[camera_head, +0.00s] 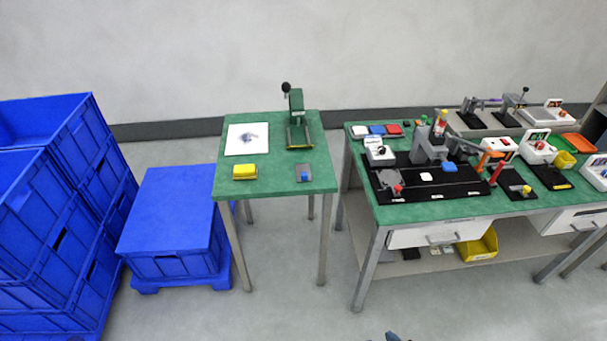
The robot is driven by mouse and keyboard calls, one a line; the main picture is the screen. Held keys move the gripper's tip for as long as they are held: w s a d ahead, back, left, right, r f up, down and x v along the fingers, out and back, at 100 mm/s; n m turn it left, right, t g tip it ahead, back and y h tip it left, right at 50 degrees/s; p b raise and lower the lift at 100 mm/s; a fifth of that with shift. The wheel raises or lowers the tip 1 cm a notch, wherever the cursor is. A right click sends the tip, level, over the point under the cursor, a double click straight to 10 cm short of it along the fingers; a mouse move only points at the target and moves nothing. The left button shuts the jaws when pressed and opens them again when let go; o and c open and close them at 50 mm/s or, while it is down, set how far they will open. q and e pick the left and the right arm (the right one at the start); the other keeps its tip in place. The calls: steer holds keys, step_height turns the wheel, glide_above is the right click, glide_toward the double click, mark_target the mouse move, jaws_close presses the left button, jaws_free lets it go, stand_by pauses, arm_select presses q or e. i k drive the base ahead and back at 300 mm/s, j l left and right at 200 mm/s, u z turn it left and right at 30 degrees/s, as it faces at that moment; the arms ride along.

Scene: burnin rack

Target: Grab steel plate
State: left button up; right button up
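No thing in view can be clearly made out as a steel plate. A flat white rectangular sheet or plate (240,147) with a dark smudge lies at the back left of the small green table (270,183); its material cannot be told. My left gripper is out of view.
A yellow block (244,172) and a small blue-topped item (304,173) sit at the small table's front. Blue crates (45,230) and a lidded blue box (170,215) stand left. A long green workbench (455,208) with fixtures stands right. The floor in front is clear.

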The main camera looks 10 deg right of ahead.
mark_target(303, 170)
steer(key=u, duration=0.45)
steer(key=i+l+u, duration=0.15)
steer(key=l+u, duration=0.3)
steer(key=i+l+u, duration=0.1)
steer(key=l+u, duration=0.6)
steer(key=l, duration=1.25)
steer(key=i, duration=0.05)
